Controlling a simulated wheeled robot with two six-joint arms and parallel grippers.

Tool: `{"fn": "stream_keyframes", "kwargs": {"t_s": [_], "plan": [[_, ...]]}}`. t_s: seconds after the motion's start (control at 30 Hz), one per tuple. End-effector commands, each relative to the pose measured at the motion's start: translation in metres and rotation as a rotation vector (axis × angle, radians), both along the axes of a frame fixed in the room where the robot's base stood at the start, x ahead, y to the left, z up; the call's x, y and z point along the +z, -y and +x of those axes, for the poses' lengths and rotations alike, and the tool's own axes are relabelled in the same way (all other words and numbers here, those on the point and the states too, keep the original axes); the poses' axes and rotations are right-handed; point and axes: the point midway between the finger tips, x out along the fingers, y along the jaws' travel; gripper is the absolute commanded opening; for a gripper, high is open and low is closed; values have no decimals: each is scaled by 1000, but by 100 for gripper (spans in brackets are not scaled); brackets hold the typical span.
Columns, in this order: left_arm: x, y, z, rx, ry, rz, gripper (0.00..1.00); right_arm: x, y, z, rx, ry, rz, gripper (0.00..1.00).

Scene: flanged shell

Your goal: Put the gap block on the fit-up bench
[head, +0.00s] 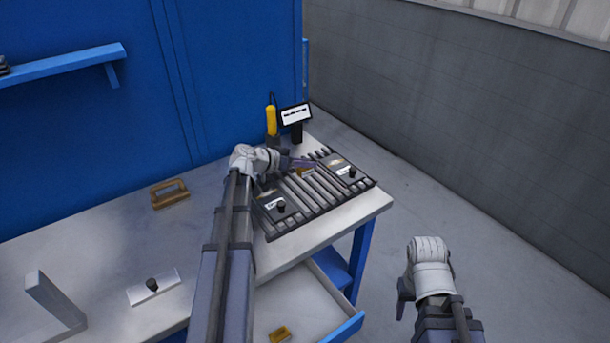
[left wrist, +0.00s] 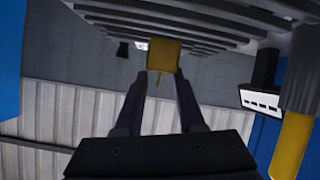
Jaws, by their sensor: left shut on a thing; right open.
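A small yellow block (head: 305,171), which looks like the gap block, is held in my left gripper (head: 303,164). In the left wrist view the yellow block (left wrist: 163,54) sits between the fingertips of my left gripper (left wrist: 163,75), which are shut on it. It is over or close to the dark slatted rack (head: 309,201) on the light-topped bench (head: 110,233); I cannot tell whether it touches the slats. My right gripper (head: 404,296) is open and empty, off the bench to the right, above the floor.
Two dark plates with knobs (head: 283,208) lie on the rack. A yellow tool (head: 271,121) and a small display (head: 296,115) stand behind it. A wooden frame (head: 169,193), a knobbed plate (head: 153,287) and a bracket (head: 55,303) lie left. An open drawer (head: 310,310) holds another yellow piece (head: 280,334).

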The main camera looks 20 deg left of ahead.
Motion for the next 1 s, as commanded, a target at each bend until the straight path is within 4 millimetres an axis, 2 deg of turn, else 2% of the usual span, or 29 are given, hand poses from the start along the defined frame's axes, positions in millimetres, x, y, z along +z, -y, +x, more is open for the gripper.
{"fn": "stream_keyframes", "kwargs": {"t_s": [0.27, 0.7, 0.73, 1.0], "plan": [[-35, 0, 0, 1, 0, -1, 0, -35, 0, 0, 0, 0, 0, 50], [-38, 0, 0, 1, 0, -1, 0, -38, 0, 0, 0, 0, 0, 50], [-37, 0, 0, 0, 0, 0, 41, -37, 0, 0, 0, 0, 0, 50], [-36, 0, 0, 0, 0, 0, 69, -36, 0, 0, 0, 0, 0, 50]]}}
